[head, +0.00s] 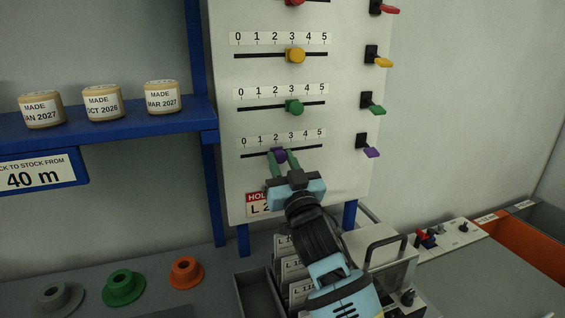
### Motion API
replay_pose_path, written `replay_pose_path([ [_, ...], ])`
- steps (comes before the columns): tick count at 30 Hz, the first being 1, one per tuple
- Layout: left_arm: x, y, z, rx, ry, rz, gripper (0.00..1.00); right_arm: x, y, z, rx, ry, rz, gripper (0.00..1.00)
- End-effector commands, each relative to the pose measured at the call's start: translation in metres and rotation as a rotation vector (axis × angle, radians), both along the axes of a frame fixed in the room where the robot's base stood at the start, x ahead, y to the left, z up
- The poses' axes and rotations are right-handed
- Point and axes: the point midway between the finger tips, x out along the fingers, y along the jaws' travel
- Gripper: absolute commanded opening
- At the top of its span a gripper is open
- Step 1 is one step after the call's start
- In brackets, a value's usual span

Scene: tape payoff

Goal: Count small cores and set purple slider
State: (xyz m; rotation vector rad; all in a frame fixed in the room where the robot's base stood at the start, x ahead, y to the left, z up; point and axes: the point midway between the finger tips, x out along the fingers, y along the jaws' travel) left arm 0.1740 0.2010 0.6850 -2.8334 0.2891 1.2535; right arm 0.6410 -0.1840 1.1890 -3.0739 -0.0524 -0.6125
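The purple slider (279,155) sits on the lowest track of the white panel (350,165), near the 2 of its 0 to 5 scale. My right gripper (281,158) has one finger on each side of the purple knob and appears closed on it, partly hiding it. A grey core (59,299), a green core (123,287) and a smaller orange core (186,272) stand on the bench at lower left. My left gripper is not in view.
Yellow (295,55) and green (294,106) sliders sit above, near 3. Coloured levers, one of them purple (371,152), line the panel's right side. Tape rolls (102,103) stand on a blue shelf. A dark card bin (256,291) and an orange bin (522,245) are below.

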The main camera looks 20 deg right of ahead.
Motion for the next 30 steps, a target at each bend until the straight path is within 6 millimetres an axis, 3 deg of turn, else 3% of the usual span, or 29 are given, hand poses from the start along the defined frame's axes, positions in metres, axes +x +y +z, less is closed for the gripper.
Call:
replay_pose_path([
  [1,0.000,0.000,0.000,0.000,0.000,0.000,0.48,0.000,0.000,0.000,0.000,0.000,0.000,0.15],
  [5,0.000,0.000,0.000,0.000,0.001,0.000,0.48,0.000,0.000,0.000,0.000,0.000,0.000,0.00],
  [11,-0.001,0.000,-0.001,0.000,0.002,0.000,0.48,0.000,0.003,-0.001,0.001,0.001,0.002,0.00],
  [21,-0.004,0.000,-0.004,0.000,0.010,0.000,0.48,-0.001,0.035,-0.002,0.003,0.003,0.002,0.00],
  [30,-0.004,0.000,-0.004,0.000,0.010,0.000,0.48,-0.001,0.036,-0.001,-0.001,0.002,0.000,0.00],
])
